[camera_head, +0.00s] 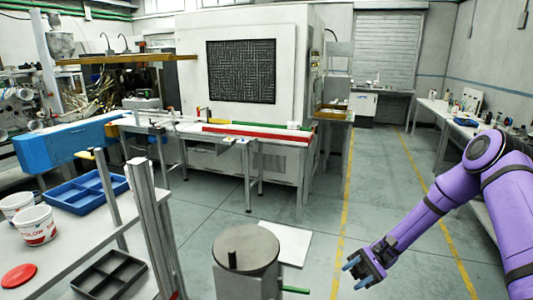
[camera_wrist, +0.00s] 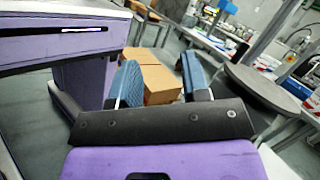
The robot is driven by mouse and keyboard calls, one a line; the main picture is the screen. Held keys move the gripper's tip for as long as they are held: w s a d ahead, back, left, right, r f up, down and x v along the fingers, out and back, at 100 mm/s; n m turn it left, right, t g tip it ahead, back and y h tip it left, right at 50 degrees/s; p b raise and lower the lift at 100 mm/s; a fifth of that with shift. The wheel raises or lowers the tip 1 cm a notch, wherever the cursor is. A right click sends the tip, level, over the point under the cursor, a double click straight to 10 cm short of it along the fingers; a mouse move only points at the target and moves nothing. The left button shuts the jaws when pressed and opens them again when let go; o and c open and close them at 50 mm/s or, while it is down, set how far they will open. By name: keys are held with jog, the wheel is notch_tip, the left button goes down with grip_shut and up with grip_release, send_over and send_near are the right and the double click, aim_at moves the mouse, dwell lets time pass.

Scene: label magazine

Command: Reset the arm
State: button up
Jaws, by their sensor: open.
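My purple arm (camera_head: 445,195) reaches in from the right edge in the head view, bent down and to the left. My gripper (camera_head: 356,268) is at its end, above the floor and to the right of the round grey stand. Its two blue fingers are apart with nothing between them. In the wrist view the gripper (camera_wrist: 165,85) also shows open, with brown boxes (camera_wrist: 155,75) seen beyond the fingers and not touched.
A round grey stand (camera_head: 247,245) with a dark peg is at the front middle. A table (camera_head: 90,235) with a blue tray (camera_head: 85,192), a black tray (camera_head: 108,276) and white tubs (camera_head: 36,226) is at left. A large white machine (camera_head: 255,75) stands behind. Floor between yellow lines is clear.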

jog(key=s+d+r+n+t+h, duration=0.1)
jog(key=s+r+t+h, duration=0.2)
jog(key=r, duration=0.4)
jog(key=s+d+r+n+t+h, duration=0.1)
jog(key=s+r+t+h, duration=0.1)
jog(key=r+h, duration=0.4)
jog(key=s+d+r+t+h, duration=0.1)
jog(key=s+r+t+h, duration=0.15)
jog(key=r, duration=0.55)
jog(key=s+d+r+n+t+h, duration=0.1)
jog(key=s+d+r+t+h, duration=0.3)
jog(key=s+r+t, duration=0.7)
jog(key=shift+s+d+r+n+t, duration=0.2)
jog(key=shift+s+r+n+t, duration=0.15)
jog(key=shift+s+r, duration=0.9)
jog(key=shift+s+f, duration=0.1)
jog(key=shift+f, duration=0.1)
